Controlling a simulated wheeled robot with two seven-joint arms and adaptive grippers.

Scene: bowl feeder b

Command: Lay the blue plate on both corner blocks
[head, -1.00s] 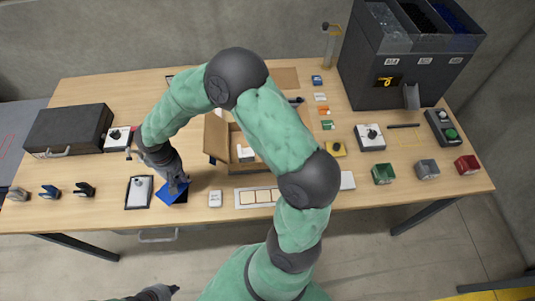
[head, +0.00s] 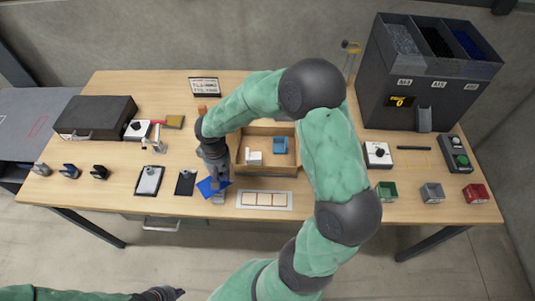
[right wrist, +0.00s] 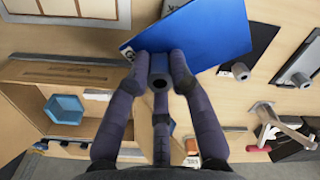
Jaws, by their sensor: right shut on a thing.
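The blue plate (head: 209,188) is held in my right gripper (head: 218,176) above the table's front part, left of the cardboard box. In the right wrist view the flat blue plate (right wrist: 215,35) spans the top, and the right gripper (right wrist: 160,65) is shut on the dark round knob at its edge. The plate looks tilted, and partly covers a small white labelled block (head: 218,199). I cannot make out which items are the corner blocks. My left gripper (head: 165,294) is at the bottom edge, away from the table; its finger state is unclear.
A black pad with a peg (head: 185,183) and a clipboard (head: 149,181) lie left of the plate. The open cardboard box (head: 265,171) holds a blue bin and a white piece. A white strip with square fields (head: 282,206) lies to the right. My arm hides part of the table.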

